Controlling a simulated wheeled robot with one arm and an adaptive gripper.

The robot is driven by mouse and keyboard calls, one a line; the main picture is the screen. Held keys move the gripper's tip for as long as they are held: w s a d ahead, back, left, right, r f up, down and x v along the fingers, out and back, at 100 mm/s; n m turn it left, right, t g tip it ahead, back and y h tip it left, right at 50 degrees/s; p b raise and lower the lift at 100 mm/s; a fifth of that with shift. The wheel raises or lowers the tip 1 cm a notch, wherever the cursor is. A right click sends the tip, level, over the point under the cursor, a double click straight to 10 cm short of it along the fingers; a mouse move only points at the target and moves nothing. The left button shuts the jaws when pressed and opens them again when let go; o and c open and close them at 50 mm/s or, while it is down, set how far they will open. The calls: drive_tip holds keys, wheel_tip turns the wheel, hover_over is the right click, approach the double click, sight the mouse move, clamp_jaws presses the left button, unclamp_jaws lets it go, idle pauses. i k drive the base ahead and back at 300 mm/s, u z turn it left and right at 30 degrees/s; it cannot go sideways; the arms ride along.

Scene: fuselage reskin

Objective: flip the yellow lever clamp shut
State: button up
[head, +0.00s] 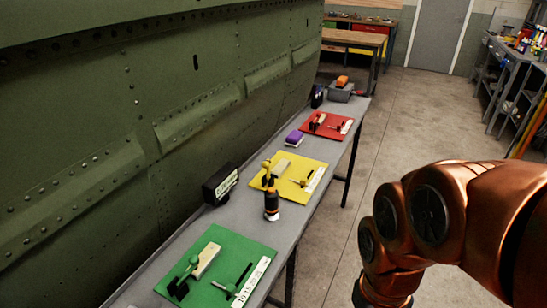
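The yellow mat (312,166) lies in the middle of the grey bench. Near its left edge stands the yellow lever clamp (267,174), with its lever seemingly upright beside a tan block (283,165). The clamp is small here and a dark bottle-like object partly hides its base, so its exact lever angle is hard to tell. My copper-coloured arm reaches in from the right, over the floor beside the bench and apart from the clamp. My gripper is not in view.
The dark bottle-like object with an orange band (271,207) stands at the yellow mat's near edge. A black box (221,184) stands to its left. Green (228,245) and red (322,135) mats hold similar clamps. The green fuselage wall (120,100) borders the bench; floor to the right is clear.

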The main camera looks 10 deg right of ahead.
sight(266, 164)
drive_tip(key=u, duration=0.05)
drive_tip(key=i, duration=0.35)
drive_tip(key=z, duration=0.35)
drive_tip(key=k, duration=0.95)
drive_tip(key=u, duration=1.1)
drive_tip(key=i, duration=0.5)
drive_tip(key=u, duration=0.05)
